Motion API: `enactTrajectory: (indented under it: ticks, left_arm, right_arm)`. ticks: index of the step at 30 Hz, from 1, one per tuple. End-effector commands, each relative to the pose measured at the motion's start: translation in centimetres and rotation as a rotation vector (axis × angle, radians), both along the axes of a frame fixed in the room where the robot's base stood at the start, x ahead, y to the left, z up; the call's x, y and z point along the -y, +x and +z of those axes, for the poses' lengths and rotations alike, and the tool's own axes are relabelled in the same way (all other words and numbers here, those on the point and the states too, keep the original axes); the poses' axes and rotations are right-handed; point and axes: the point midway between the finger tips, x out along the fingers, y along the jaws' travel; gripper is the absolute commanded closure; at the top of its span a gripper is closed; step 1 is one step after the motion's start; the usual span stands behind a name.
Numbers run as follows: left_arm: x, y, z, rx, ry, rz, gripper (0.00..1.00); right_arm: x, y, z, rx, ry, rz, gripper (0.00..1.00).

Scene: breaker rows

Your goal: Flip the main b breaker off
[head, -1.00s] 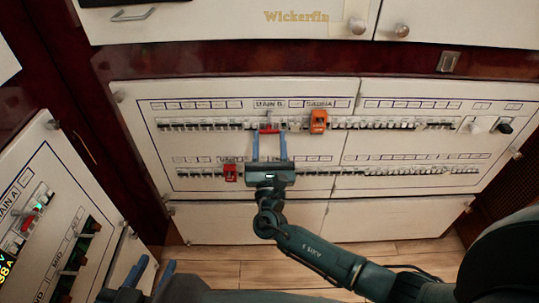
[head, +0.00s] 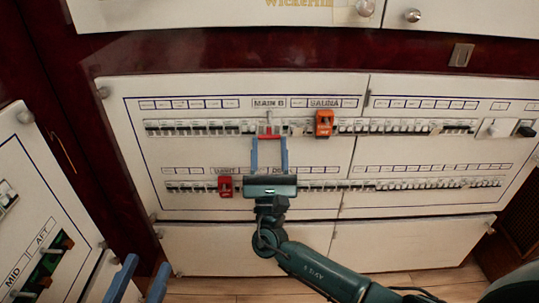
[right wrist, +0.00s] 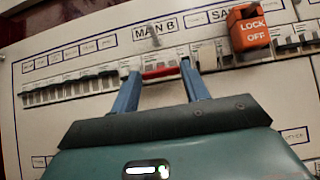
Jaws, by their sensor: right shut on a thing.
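The main b breaker (head: 268,130) sits in the upper row under the MAIN B label (head: 268,103). Its red handle (head: 268,137) shows at the lower edge of the row. In the right wrist view the red handle (right wrist: 160,71) lies between the blue fingertips. My right gripper (head: 269,140) is shut on this wide handle, one finger at each end. A thin metal piece (right wrist: 155,40) stands out above the handle. My left gripper (head: 146,263) is at the lower left, empty, its fingers apart.
An orange LOCK OFF device (head: 324,123) covers a breaker to the right in the same row. A red device (head: 225,186) sits in the lower row, left of my right gripper. A side panel (head: 40,200) stands at the left, near my left gripper.

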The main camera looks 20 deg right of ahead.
Motion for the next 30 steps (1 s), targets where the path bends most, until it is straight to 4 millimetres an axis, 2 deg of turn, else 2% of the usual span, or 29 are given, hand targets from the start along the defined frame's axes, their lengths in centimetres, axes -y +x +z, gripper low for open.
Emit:
enactTrajectory:
  ticks: [9,10,17,30]
  left_arm:
    - [0.00,-0.01,0.07,-0.001,-0.002,0.000,0.64]
    - [0.00,-0.01,0.07,-0.001,-0.002,0.000,0.64]
    - [0.00,0.00,0.06,0.000,-0.001,0.000,0.64]
    - [0.00,0.01,-0.57,0.003,-0.004,-0.001,0.64]
  right_arm:
    - [0.09,0.08,0.27,0.004,0.001,-0.001,0.77]
    - [0.09,0.08,0.27,0.004,0.001,-0.001,0.53]
    - [0.05,0.05,0.14,0.002,0.001,0.000,0.34]
    - [0.35,0.23,-0.58,0.000,0.000,0.000,0.33]
